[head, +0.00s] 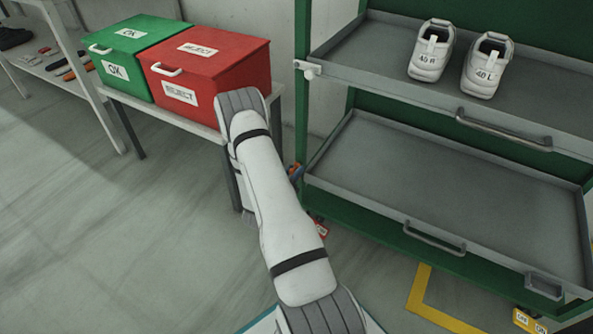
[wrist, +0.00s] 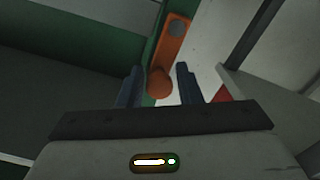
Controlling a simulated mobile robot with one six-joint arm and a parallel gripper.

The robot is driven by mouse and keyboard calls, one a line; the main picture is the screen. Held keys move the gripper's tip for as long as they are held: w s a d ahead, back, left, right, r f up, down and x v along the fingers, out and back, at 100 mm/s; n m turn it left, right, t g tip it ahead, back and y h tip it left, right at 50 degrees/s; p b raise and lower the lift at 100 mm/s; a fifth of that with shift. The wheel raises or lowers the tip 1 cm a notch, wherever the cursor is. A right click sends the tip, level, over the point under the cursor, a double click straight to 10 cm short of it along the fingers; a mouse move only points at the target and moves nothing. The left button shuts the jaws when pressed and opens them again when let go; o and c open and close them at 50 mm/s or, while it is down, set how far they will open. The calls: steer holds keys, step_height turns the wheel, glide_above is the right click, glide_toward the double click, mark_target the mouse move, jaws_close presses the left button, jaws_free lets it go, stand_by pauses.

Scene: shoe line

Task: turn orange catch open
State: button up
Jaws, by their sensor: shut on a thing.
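The orange catch (wrist: 172,48) is in the wrist view, a bar with a grey round pivot at its upper end and a round knob at its lower end. It sits tilted along the edge of a green panel (wrist: 125,50). My gripper (wrist: 158,76) has its two dark fingers on either side of the knob and is shut on it. In the head view the catch (head: 298,174) shows only as a small orange bit beside the rack's left post. My arm hides most of the gripper there.
The green rack has an upper tray (head: 385,57) with a pair of white shoes (head: 432,50) and an empty lower tray (head: 440,190). To the left, a green OK box (head: 115,72) and a red REJECT box (head: 230,72) stand on a bench close to my arm.

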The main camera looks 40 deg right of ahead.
steer(key=shift+w, duration=0.1)
steer(key=o, duration=0.7)
steer(key=shift+o, duration=0.2)
steer(key=p+v, duration=0.2)
steer(key=v, duration=0.6)
